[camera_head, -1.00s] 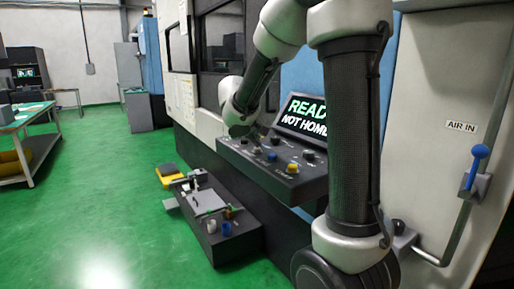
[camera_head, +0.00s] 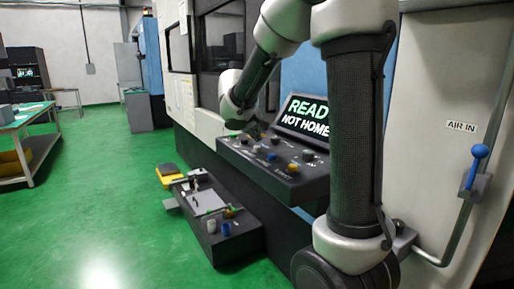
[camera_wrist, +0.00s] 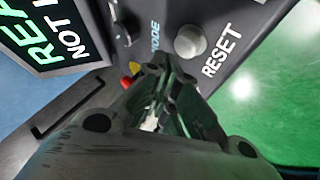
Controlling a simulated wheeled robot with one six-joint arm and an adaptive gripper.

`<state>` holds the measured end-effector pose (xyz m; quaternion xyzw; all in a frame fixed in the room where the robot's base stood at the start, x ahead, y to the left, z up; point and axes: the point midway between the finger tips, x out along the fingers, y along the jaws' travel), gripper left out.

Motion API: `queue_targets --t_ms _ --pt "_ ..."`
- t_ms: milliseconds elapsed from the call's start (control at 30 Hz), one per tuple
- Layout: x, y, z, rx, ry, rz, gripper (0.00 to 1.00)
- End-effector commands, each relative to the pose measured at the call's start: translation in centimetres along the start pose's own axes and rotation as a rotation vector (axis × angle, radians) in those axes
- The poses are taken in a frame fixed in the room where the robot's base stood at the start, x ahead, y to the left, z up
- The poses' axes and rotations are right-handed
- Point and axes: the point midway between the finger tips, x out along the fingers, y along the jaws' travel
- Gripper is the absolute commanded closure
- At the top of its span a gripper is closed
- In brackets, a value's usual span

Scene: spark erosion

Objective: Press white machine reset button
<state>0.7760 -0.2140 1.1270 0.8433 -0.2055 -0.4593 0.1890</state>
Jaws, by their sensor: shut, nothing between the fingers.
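The white reset button (camera_wrist: 190,42) is a round, pale grey-white cap on the dark control panel, beside the printed word RESET. My gripper (camera_wrist: 165,72) is shut and empty in the wrist view. Its fingertips appear just below the button in the picture, and the cap is uncovered. I cannot tell the height of the fingertips over the panel. In the head view the sloping control panel (camera_head: 285,187) sits below a screen (camera_head: 304,116) reading READY and NOT HOME, partly hidden by my arm. My fingertips are not clear there.
A red knob (camera_wrist: 126,82) and a yellow one (camera_wrist: 134,67) lie close left of my fingers. A blue button (camera_head: 272,157) is on the panel. A dark bench (camera_head: 238,245) with small parts stands below. A blue-handled air lever (camera_head: 479,152) is at right.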

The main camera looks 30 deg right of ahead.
Motion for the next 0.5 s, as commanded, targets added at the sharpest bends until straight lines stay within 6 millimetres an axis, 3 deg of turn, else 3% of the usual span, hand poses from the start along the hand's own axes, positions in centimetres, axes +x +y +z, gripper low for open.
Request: queue_targets --t_ms 500 --pt "-3.1 2.3 -2.3 0.002 0.002 0.001 1.00"
